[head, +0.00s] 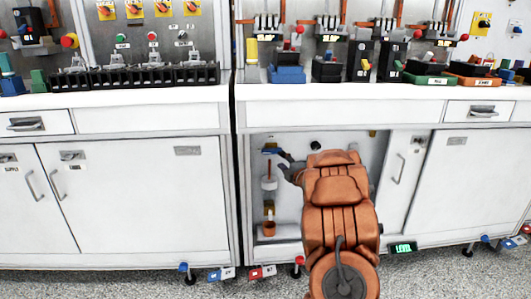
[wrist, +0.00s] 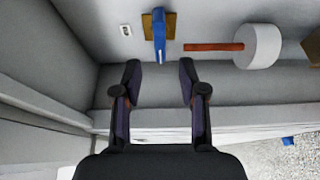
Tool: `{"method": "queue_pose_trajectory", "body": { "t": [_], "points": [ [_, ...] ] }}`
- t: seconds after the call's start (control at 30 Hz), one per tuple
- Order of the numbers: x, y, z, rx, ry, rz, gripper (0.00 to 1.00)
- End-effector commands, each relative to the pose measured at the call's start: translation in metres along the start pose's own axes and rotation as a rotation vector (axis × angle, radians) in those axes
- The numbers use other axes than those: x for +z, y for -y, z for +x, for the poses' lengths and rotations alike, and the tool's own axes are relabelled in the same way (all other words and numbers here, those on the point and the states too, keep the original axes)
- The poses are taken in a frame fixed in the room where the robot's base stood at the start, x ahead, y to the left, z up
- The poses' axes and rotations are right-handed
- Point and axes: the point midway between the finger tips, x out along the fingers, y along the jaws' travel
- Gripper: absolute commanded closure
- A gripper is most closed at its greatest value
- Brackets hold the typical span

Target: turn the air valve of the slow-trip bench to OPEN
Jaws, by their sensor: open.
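A blue lever on a brass-coloured body, which looks like the air valve (wrist: 159,38), shows at the top middle of the wrist view. Its blue lever points straight down in that picture, toward my gripper. In the head view the blue lever (head: 271,151) is at the upper left of the open lower compartment. My gripper (wrist: 160,82) is open and empty, its two fingers apart on either side of the lever's line. The lever's end looks just beyond the fingertips, not between them. In the head view my gripper (head: 286,163) is small and dark beside the lever.
A copper pipe (wrist: 212,47) and a white cylinder (wrist: 258,47) are right of the valve. A small white plate (wrist: 126,30) is left of it. The compartment's lower edge (wrist: 240,117) runs beneath my fingers. A closed cabinet door (head: 135,195) stands left; a bench top (head: 380,92) lies above.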

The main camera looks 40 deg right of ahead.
Motion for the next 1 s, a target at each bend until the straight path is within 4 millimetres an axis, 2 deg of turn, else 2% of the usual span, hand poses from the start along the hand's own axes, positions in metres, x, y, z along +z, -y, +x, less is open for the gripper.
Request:
{"method": "queue_pose_trajectory", "body": {
  "t": [0.27, 0.73, 1.0],
  "points": [
    [0.008, 0.002, 0.008, 0.000, 0.010, 0.000, 0.58],
    [0.009, 0.002, 0.060, 0.003, 0.009, -0.001, 0.58],
    [0.008, 0.001, 0.074, 0.000, 0.010, 0.000, 0.58]
  ]
}}
